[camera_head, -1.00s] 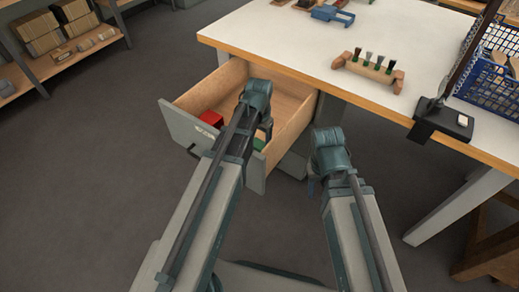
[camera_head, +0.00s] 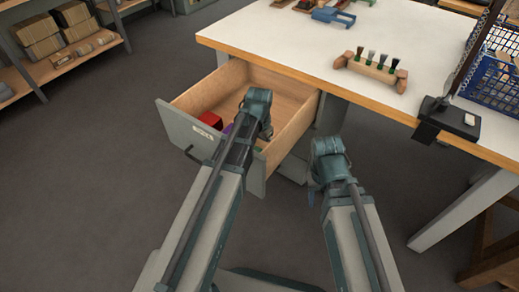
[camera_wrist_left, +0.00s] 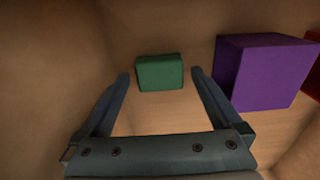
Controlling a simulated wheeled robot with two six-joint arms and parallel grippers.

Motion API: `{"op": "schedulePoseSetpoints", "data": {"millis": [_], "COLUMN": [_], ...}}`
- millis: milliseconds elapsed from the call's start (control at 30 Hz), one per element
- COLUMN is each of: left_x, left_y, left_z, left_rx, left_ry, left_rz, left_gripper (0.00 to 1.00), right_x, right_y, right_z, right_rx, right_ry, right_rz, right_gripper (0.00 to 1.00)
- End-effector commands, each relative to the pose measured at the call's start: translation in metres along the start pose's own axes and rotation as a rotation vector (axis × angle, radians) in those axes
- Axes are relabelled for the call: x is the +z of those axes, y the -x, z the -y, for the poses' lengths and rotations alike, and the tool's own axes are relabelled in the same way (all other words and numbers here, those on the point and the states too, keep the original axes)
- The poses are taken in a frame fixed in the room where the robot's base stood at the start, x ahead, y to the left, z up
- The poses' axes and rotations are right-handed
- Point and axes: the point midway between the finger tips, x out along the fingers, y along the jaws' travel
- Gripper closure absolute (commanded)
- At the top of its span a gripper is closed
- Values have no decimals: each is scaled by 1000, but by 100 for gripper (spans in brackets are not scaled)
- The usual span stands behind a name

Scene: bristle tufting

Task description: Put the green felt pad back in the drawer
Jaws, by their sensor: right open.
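The green felt pad (camera_wrist_left: 160,72) lies on the floor of the open drawer (camera_head: 185,130), near a corner of its walls. A sliver of green also shows in the head view, by the drawer's front right. My left gripper (camera_wrist_left: 160,76) is inside the drawer, open, with its two fingers apart. The pad shows between and just beyond the fingertips, with no finger clearly touching it. In the head view my left arm hides most of that gripper and much of the pad. My right gripper (camera_head: 314,190) is open and empty, outside the drawer at its right.
A purple block (camera_wrist_left: 265,72) stands in the drawer close to the left gripper's right finger. A red block (camera_head: 210,119) is farther left in the drawer. The worktop (camera_head: 290,45) above holds a brush rack (camera_head: 370,67) and a blue basket (camera_head: 490,85).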

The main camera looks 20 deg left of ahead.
Motion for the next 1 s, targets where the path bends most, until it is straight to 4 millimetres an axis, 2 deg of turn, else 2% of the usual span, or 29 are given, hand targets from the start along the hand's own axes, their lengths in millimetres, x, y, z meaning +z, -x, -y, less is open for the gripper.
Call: {"op": "schedulePoseSetpoints", "data": {"millis": [267, 467, 667, 1000], "left_x": [0, 0, 0, 0], "left_y": [1, 12, 35, 87], "left_z": [0, 0, 0, 0], "left_rx": [0, 0, 0, 0], "left_ry": [0, 0, 0, 0], "left_rz": [0, 0, 0, 0], "left_gripper": [1, 1, 1, 1], "right_x": [0, 1, 2, 5], "right_y": [1, 12, 35, 87], "right_z": [0, -1, -3, -8], "right_rx": [0, -1, -4, -5], "right_ry": [0, 0, -1, -1], "right_rz": [0, 0, 0, 0], "right_gripper": [50, 50, 50, 50]}}
